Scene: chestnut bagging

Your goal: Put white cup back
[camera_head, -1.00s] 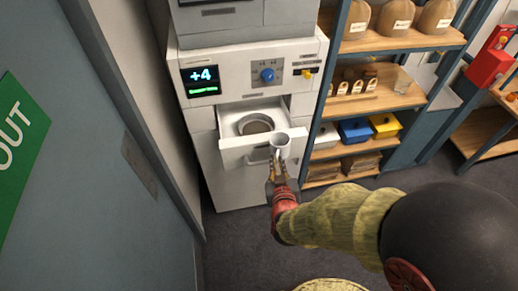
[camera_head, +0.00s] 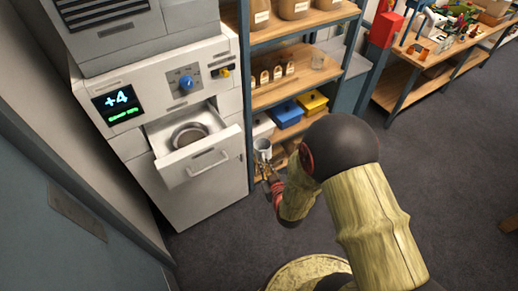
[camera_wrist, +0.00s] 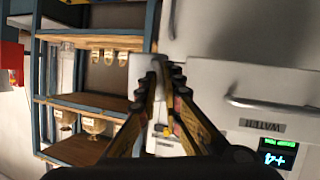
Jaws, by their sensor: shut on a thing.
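The white cup (camera_head: 263,148) is upright at the end of my arm, in front of the lower part of the shelf rack (camera_head: 246,75). My gripper (camera_head: 267,170) is shut on it from below and in front. In the wrist view my gripper (camera_wrist: 160,72) has its fingertips close together, and the pale cup (camera_wrist: 140,68) shows partly behind them. Exactly where the fingers touch the cup is hidden.
A white machine (camera_head: 205,205) stands left, its drawer (camera_head: 205,160) open with a round dish (camera_head: 188,137) inside. The rack holds blue (camera_head: 286,114) and yellow (camera_head: 313,102) bins, small brown bags and a clear container (camera_head: 318,58).

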